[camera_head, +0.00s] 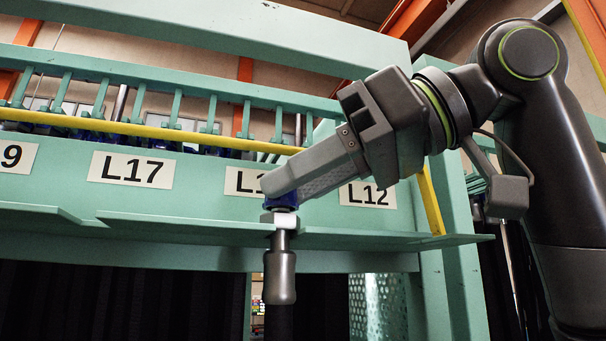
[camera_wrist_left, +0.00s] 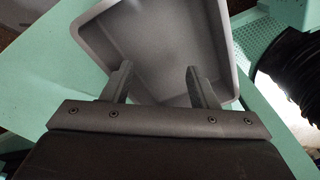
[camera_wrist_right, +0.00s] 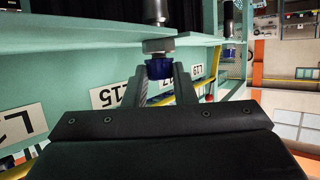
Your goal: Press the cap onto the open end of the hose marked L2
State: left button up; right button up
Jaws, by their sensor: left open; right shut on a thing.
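My right gripper (camera_head: 280,188) is shut on a blue cap (camera_head: 283,201), which also shows between its fingers in the right wrist view (camera_wrist_right: 159,70). The cap meets the metal end fitting of a hose (camera_head: 280,275); how far it sits on the fitting cannot be told. The hose hangs upright, black below its steel collar. A label behind my right gripper (camera_head: 243,181) is partly hidden in the head view; in the right wrist view it looks like L15 (camera_wrist_right: 107,95). No label reading L2 is visible. My left gripper (camera_wrist_left: 157,75) is open and empty, over a grey tray (camera_wrist_left: 165,40).
A green rack rail carries labels L17 (camera_head: 131,170) and L12 (camera_head: 367,195). A green shelf edge (camera_head: 180,226) runs below them, close to the hose end. A yellow bar (camera_head: 150,131) crosses above. Black hose (camera_wrist_left: 283,65) shows beside the tray.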

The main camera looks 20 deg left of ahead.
pick_arm(q)
jog(key=shift+f, duration=0.2)
pick_arm(e)
jog(key=shift+f, duration=0.25)
dwell(0.4)
jog(key=o, duration=1)
jog(key=shift+d, duration=0.1)
pick_arm(q)
notch_tip(320, 180, up, 2)
jog(key=shift+r+p, duration=0.25)
jog(key=shift+p, duration=0.85)
jog(key=shift+f, duration=0.1)
pick_arm(e)
jog(key=v, duration=1.7)
jog(key=shift+d+r, duration=0.15)
